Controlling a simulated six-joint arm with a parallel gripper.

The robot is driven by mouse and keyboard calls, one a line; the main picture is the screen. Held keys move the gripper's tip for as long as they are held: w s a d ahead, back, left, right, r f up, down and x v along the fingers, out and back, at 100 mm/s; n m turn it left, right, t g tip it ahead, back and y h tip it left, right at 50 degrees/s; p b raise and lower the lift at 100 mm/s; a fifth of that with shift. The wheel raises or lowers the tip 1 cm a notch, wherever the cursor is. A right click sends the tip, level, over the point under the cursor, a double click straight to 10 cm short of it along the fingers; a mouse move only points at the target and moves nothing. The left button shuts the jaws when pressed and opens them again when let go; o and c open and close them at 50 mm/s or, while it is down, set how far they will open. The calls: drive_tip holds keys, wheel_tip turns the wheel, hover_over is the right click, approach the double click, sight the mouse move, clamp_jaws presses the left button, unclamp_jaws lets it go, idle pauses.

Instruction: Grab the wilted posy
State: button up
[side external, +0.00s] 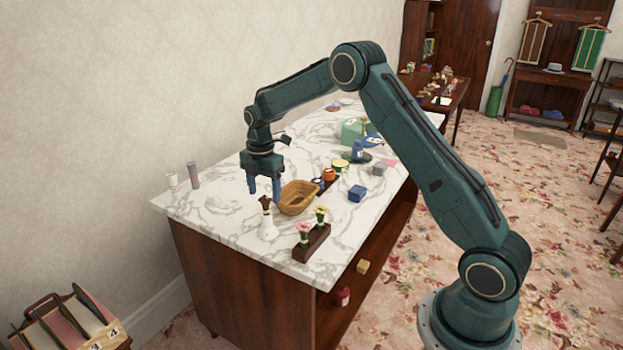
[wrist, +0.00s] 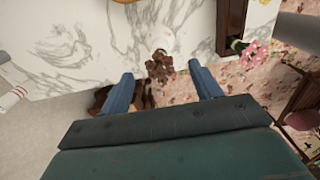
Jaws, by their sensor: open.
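The wilted posy (side external: 266,204) is a brown, drooping bunch in a white vase (side external: 268,229) near the counter's front left corner. My gripper (side external: 264,192) is open and empty, pointing down just behind the posy beside the basket. In the wrist view, the brown posy (wrist: 160,67) shows between and slightly beyond the two blue fingertips (wrist: 161,75), apart from both. The white vase (wrist: 163,40) is partly hidden under the posy in that view.
A wicker basket (side external: 298,206) stands right of my gripper. A dark wooden rack (side external: 313,245) holds a pink posy (side external: 305,231) and a yellow posy (side external: 321,213). Two small cylinders (side external: 194,176) stand at the left. Bare marble (side external: 222,215) lies left of the vase.

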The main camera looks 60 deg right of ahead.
drive_tip(key=shift+f, duration=1.25)
drive_tip(key=c, duration=1)
drive_tip(key=shift+r, duration=0.2)
wheel_tip(320, 180, up, 20)
drive_tip(key=shift+f, duration=0.15)
